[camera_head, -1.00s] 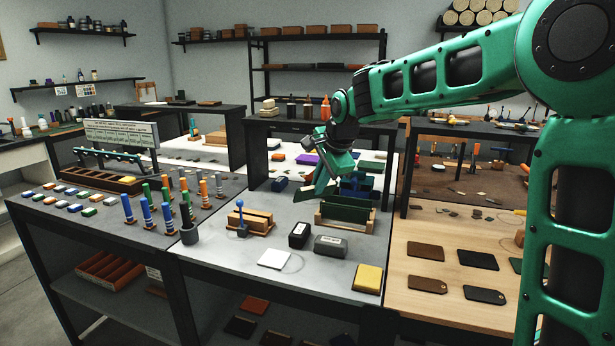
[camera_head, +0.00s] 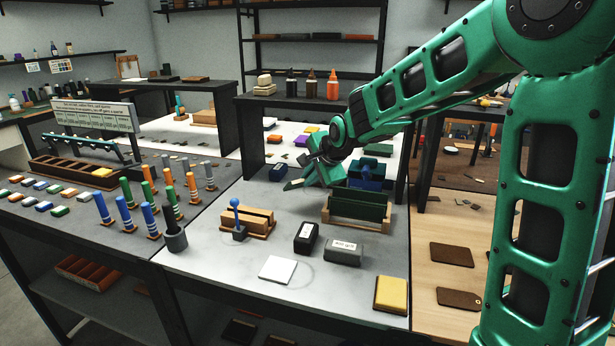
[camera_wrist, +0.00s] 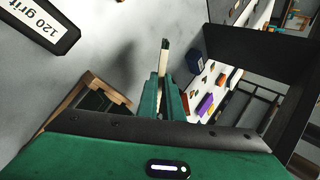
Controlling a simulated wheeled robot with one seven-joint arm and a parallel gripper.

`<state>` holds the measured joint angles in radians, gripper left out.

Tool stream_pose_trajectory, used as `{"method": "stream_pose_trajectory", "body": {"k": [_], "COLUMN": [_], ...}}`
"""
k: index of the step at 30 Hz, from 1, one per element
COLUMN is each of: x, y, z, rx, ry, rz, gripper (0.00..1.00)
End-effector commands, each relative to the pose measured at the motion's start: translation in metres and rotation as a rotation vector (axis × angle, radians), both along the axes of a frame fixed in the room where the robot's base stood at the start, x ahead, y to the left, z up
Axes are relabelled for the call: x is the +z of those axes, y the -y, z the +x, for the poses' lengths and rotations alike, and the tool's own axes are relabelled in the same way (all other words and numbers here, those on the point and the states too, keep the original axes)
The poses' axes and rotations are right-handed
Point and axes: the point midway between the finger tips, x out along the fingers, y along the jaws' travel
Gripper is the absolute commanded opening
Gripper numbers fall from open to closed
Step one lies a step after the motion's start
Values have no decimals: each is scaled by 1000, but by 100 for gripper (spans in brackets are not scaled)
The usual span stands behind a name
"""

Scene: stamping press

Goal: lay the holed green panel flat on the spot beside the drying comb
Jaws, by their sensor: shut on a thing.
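My gripper (camera_head: 318,176) is above the grey worktop, shut on a thin panel (camera_head: 293,185). In the wrist view the fingers (camera_wrist: 163,95) pinch this panel (camera_wrist: 163,58), seen nearly edge-on with a pale edge and dark tip. Its hole and most of its face do not show. A wooden rack with dark green panels or sides (camera_head: 358,208) stands just right of and below my gripper; it also shows in the wrist view (camera_wrist: 85,105). I cannot tell which rack is the drying comb. A faint ring (camera_head: 309,277) marks the worktop.
A white square (camera_head: 278,269) lies at the ring's left edge. Two dark grit blocks (camera_head: 343,252) and a yellow pad (camera_head: 391,294) are nearby. A blue-knobbed tool (camera_head: 237,215) stands by the left rack. A blue holder (camera_head: 366,174) is behind the green rack.

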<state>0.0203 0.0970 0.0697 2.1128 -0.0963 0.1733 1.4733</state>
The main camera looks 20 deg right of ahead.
Motion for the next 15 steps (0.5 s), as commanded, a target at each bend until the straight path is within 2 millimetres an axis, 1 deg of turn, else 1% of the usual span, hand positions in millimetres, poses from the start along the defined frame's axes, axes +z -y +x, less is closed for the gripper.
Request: {"method": "stream_pose_trajectory", "body": {"k": [15], "x": [-48], "y": [3], "z": [0], "rx": [-4], "ry": [-2], "rz": [0], "gripper": [0]}}
